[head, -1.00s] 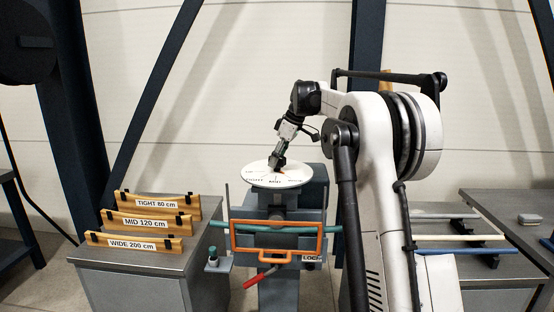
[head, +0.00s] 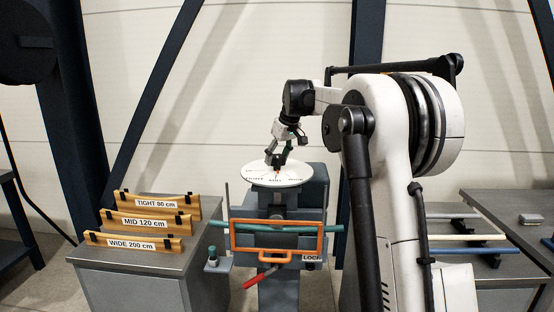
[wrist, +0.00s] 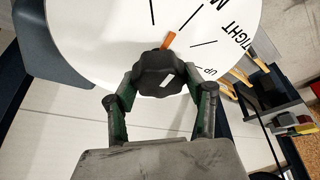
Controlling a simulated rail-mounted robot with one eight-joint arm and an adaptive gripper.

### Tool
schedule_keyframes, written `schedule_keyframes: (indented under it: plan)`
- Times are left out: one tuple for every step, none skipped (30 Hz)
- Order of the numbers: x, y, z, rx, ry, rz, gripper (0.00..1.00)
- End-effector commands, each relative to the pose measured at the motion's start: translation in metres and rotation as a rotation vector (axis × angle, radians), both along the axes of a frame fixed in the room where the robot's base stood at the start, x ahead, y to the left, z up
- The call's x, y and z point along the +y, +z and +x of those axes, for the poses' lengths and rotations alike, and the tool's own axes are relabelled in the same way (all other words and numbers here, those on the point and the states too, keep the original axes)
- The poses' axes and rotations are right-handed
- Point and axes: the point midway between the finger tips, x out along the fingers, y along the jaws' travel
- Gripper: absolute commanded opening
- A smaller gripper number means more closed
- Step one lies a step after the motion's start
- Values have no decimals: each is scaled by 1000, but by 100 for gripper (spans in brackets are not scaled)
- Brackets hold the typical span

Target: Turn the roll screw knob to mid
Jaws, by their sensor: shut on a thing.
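The white round dial (head: 256,178) lies on top of the grey roll stand, with TIGHT, MID and WIDE lettered along its front. My gripper (head: 277,160) reaches down onto its middle. In the wrist view my gripper (wrist: 160,84) is shut on the dark lobed knob (wrist: 158,72), one finger on each side. The knob carries an orange pointer (wrist: 169,41) and a white mark. In the head view the pointer faces the front, roughly toward MID. The wrist view cuts off the MID label, so exact alignment is unclear. TIGHT and UP are readable there.
An orange frame (head: 277,256), teal bar and red lever (head: 261,278) are on the stand's front. Wooden gauges marked TIGHT 80 cm, MID 120 cm (head: 147,223) and WIDE 200 cm stand on the left cabinet. A bench (head: 500,225) with rods is at right.

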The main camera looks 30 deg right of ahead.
Motion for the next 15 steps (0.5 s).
schedule_keyframes:
  plan:
    - [1,0,0,0,-25,0,20]
    - [1,0,0,0,-41,1,20]
    - [1,0,0,0,-60,0,20]
    - [1,0,0,0,-74,-1,20]
    - [1,0,0,0,-86,-1,20]
    - [1,0,0,0,-101,0,20]
    - [1,0,0,0,-111,-1,20]
    - [1,0,0,0,-120,0,20]
    - [1,0,0,0,-130,0,20]
    - [1,0,0,0,-135,0,20]
    - [1,0,0,0,-141,0,20]
    - [0,0,0,0,-147,-1,20]
    - [0,0,0,0,-151,0,20]
    - [0,0,0,0,-154,0,20]
    - [0,0,0,0,-156,0,20]
